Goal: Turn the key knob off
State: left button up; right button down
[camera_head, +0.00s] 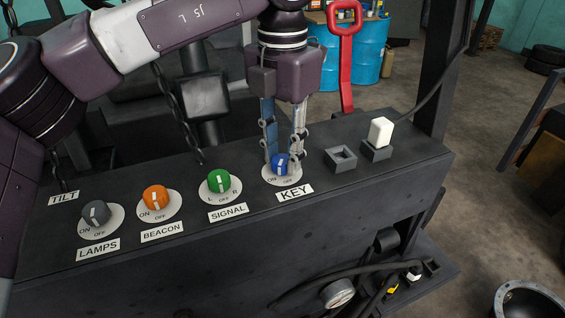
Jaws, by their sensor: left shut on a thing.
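The key knob (281,166) is blue with a white pointer line and sits on a white dial marked ON and OFF. The KEY label (294,193) is in front of it. My left gripper (282,162) points down from above, with its fingers on both sides of the blue knob, shut on it. The fingers hide part of the knob and dial, and I cannot tell exactly which mark the pointer is at. My right gripper is not in view.
Left along the dark panel are the green signal knob (219,181), the orange beacon knob (156,198) and the grey lamps knob (96,212). Right are an empty square socket (341,158) and a white rocker (380,131). A red handle (346,60) stands behind.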

aim_at(283, 159)
pick_arm(q)
jog(key=n+b, duration=0.2)
jog(key=n, duration=0.1)
jog(key=shift+f+n, duration=0.1)
jog(key=shift+n, duration=0.2)
jog(key=shift+n+b, duration=1.15)
jog(key=shift+n, duration=0.55)
jog(key=shift+w+r, duration=0.1)
jog(key=shift+r, duration=0.1)
jog(key=o, duration=1.2)
jog(key=shift+c, duration=0.2)
jog(key=shift+f, duration=0.1)
notch_tip(283, 159, up, 12)
